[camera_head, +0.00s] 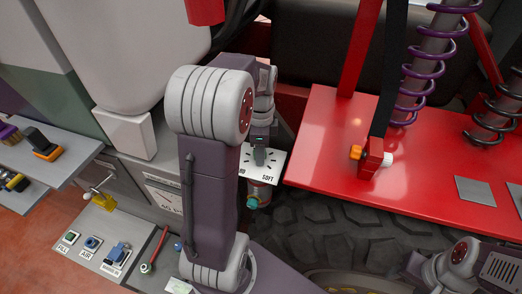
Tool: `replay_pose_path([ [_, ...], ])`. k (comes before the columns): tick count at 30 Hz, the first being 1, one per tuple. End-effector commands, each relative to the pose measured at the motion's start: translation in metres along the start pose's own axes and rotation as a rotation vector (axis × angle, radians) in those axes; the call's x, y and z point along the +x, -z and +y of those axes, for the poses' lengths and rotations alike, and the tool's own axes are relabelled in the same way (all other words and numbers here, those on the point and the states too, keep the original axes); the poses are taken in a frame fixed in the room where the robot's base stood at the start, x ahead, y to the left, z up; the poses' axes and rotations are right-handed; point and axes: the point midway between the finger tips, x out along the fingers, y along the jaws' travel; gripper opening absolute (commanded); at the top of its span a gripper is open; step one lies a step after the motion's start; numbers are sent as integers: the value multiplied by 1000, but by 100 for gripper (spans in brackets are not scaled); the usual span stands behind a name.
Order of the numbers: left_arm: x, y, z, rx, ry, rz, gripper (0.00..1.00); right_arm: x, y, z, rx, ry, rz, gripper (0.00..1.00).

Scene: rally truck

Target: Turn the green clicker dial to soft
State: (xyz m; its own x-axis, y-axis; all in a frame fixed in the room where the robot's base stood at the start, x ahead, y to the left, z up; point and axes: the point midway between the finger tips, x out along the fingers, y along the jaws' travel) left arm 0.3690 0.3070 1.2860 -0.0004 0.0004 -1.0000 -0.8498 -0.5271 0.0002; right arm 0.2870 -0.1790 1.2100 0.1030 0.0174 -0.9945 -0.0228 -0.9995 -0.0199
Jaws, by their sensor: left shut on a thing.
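A white card (268,168) with tick marks and the word SOFT at its lower right sits on top of a small canister (258,194), at the left edge of the red panel. My left arm reaches up in front and bends down to it. My left gripper (260,156) points down at the middle of the card and is shut on the clicker dial there. The fingers hide most of the dial, so its green colour and exact pointing direction cannot be told. The left part of the card is hidden behind my arm. My right gripper is not in view.
A red panel (320,150) bears a black strap, an orange and white fitting (370,155) and springs. A grey panel (100,250) with FILL and AIR buttons lies lower left. A grey shelf (40,180) holds brushes. A tyre (350,235) is below the red panel.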

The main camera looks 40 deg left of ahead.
Motion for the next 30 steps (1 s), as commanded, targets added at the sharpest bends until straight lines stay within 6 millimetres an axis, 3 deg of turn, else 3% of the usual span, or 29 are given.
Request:
replay_pose_path([
  [9,2,0,2,4,-8,-2,0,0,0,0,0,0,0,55],
  [10,2,0,2,4,-8,-2,41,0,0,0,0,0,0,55],
  [12,2,0,2,3,-7,-2,60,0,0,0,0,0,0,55],
  [23,-4,0,0,2,1,0,60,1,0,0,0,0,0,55],
  [30,-55,0,-1,2,4,1,60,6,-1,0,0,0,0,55],
])
